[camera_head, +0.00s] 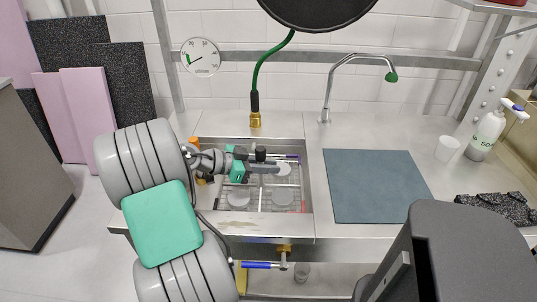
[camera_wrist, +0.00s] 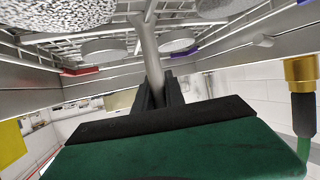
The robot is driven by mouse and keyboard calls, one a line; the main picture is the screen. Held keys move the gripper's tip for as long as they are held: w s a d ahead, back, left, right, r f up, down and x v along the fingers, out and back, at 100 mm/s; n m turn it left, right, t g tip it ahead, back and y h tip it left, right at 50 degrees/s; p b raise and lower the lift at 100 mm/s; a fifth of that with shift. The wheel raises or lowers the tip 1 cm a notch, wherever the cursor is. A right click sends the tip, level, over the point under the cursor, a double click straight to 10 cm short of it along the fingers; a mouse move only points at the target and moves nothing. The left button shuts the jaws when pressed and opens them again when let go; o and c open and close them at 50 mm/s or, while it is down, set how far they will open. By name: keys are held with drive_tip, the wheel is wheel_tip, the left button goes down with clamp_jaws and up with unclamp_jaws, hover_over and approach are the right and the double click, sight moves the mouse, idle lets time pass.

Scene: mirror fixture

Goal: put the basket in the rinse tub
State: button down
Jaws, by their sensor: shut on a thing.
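The basket (camera_head: 261,205) is a wire-grid basket with several round grey discs in it. It shows inside the outline of the steel rinse tub (camera_head: 250,223) in the head view; I cannot tell whether it rests on the tub floor. My gripper (camera_head: 274,167) is over the back part of the basket. In the wrist view, my gripper (camera_wrist: 158,88) is shut on a grey bar that runs up to the basket's wire grid (camera_wrist: 118,52). My arm and gripper hide the left and back parts of the basket.
A brass fitting with a green hose (camera_head: 255,118) stands behind the tub, with a curved faucet (camera_head: 327,95) to its right. A blue-grey mat (camera_head: 375,187) lies right of the tub.

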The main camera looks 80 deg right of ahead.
sight(269, 184)
drive_tip(key=shift+f, duration=2.35)
drive_tip(key=shift+b, duration=0.3)
drive_tip(key=c, duration=1.4)
unclamp_jaws()
drive_tip(key=shift+f, duration=0.15)
drive_tip(key=v, duration=0.7)
drive_tip(key=shift+w+a+p, duration=0.15)
drive_tip(key=shift+w+p, duration=0.05)
drive_tip(key=shift+p, duration=0.1)
